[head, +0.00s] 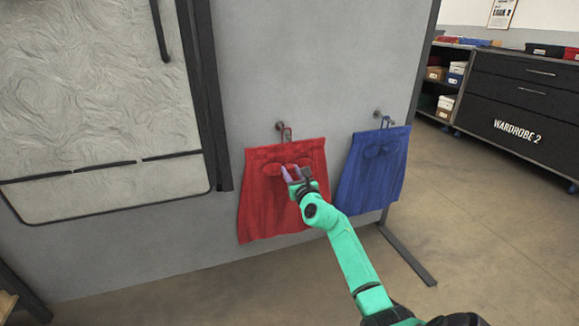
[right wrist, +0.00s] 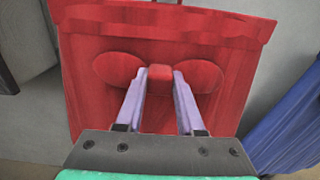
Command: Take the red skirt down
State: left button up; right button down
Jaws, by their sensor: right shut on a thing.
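The red skirt (head: 265,208) hangs by a loop from a peg (head: 281,126) on the grey panel. A red bow with a raised middle knot sits near its waistband. My right gripper (head: 288,172) reaches the front of the skirt at the bow. In the right wrist view, its two pale purple fingers (right wrist: 160,78) are shut on the bow's knot, one on each side. The skirt (right wrist: 95,60) fills most of that view, its waistband at the top. The loop still appears to be on the peg in the head view. My left gripper is not in view.
A blue skirt (head: 372,172) hangs from another peg (head: 377,114) just right of the red one; its edge shows in the right wrist view (right wrist: 290,130). A dark-framed board (head: 110,100) is at left. A stand foot (head: 408,256) juts onto the floor. Dark drawers (head: 520,105) stand behind.

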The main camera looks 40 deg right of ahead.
jog(key=shift+p+v, duration=1.5)
jog(key=shift+v, duration=0.9)
jog(key=shift+p+v, duration=0.35)
jog(key=shift+v, duration=0.75)
jog(key=v, duration=1.6)
